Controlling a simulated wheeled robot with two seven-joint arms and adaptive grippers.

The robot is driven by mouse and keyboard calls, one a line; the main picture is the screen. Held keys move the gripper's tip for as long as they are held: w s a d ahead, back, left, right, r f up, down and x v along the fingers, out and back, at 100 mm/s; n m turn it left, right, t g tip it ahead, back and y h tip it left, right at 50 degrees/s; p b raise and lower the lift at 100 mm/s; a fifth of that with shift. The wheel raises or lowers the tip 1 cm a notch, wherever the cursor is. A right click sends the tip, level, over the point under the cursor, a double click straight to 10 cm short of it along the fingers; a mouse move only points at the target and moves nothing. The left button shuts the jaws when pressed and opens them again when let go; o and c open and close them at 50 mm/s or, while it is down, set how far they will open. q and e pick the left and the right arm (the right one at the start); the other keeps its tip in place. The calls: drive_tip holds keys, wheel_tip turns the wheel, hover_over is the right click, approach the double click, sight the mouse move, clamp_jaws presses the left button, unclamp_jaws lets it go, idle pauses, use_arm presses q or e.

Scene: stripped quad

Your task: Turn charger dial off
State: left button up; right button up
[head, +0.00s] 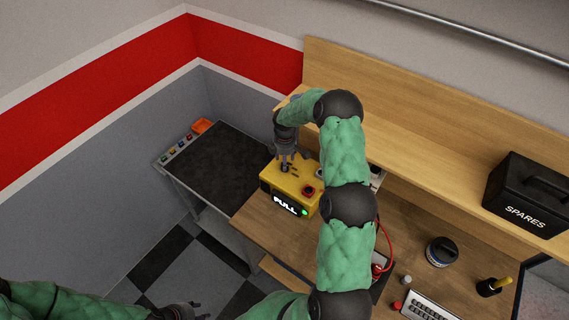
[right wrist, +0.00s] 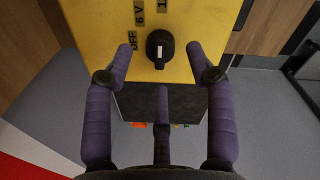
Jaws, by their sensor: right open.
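The yellow charger (head: 269,187) sits on the wooden bench, with a lit "FULL" display and a green light on its front. In the right wrist view its yellow panel (right wrist: 90,22) carries the labels OFF, 6 V and a partly cut-off one. The black dial (right wrist: 160,48) has a white mark; I cannot tell which label it points to. My right gripper (head: 286,166) is over the charger's top. It also shows in the right wrist view (right wrist: 160,62), open, its fingers around the dial without visibly gripping it. My left gripper (head: 197,308) is low at the bottom edge, away from the bench.
A black SPARES box (head: 527,195) is on the right.

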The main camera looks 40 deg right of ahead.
drive_tip(key=shift+f, duration=1.9)
drive_tip(key=shift+c, duration=0.3)
clamp_jaws()
